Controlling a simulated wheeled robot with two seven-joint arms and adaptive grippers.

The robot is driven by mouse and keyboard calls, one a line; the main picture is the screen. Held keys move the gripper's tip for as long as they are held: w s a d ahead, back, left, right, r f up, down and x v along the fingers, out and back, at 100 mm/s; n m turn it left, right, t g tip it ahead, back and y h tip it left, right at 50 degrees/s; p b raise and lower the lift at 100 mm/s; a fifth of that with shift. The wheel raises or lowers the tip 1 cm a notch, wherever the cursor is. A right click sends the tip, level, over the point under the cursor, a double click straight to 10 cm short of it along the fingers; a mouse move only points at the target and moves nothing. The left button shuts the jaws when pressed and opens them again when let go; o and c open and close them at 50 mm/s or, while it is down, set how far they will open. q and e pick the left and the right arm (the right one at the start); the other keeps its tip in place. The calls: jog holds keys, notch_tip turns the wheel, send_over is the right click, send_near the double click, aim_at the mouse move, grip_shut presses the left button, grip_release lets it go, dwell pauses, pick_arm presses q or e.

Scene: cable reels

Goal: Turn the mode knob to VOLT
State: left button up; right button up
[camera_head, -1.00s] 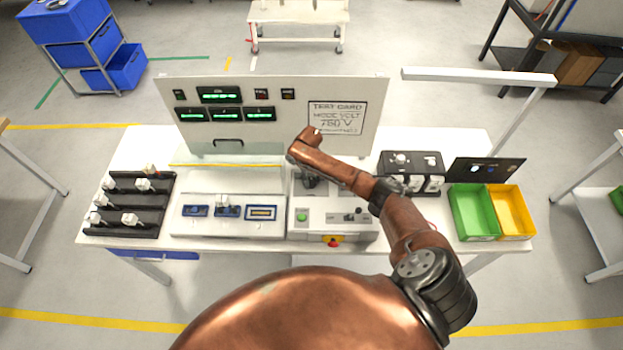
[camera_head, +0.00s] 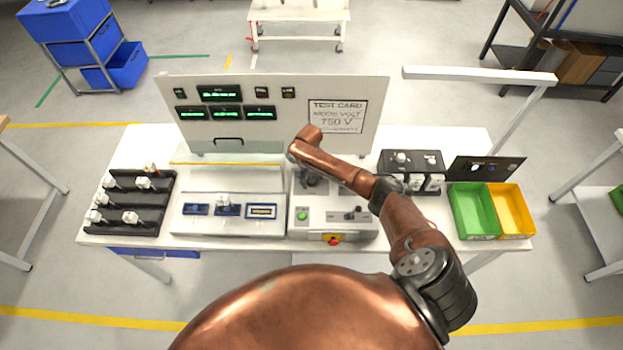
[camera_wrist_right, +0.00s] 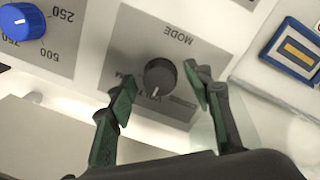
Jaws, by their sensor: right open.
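The mode knob (camera_wrist_right: 160,76) is a round black knob on a grey label plate in the right wrist view. MODE shows upside down above it, and lettering at its lower left and lower right is partly hidden or hard to read. A small light mark sits at the knob's lower edge. My right gripper (camera_wrist_right: 160,80) is open, with one green-padded finger on each side of the knob and gaps between. In the head view my right gripper (camera_head: 312,184) is mostly hidden under my forearm, over the grey test unit (camera_head: 330,228). My left gripper is not in view.
A blue knob (camera_wrist_right: 22,21) with a number scale is close by. A red emergency button (camera_head: 333,240) is on the unit's front. Green (camera_head: 473,236) and yellow (camera_head: 512,236) bins stand right.

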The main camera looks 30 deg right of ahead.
aim_at(311, 180)
notch_tip(311, 180, up, 12)
jog(key=shift+a, duration=0.2)
dwell(0.6)
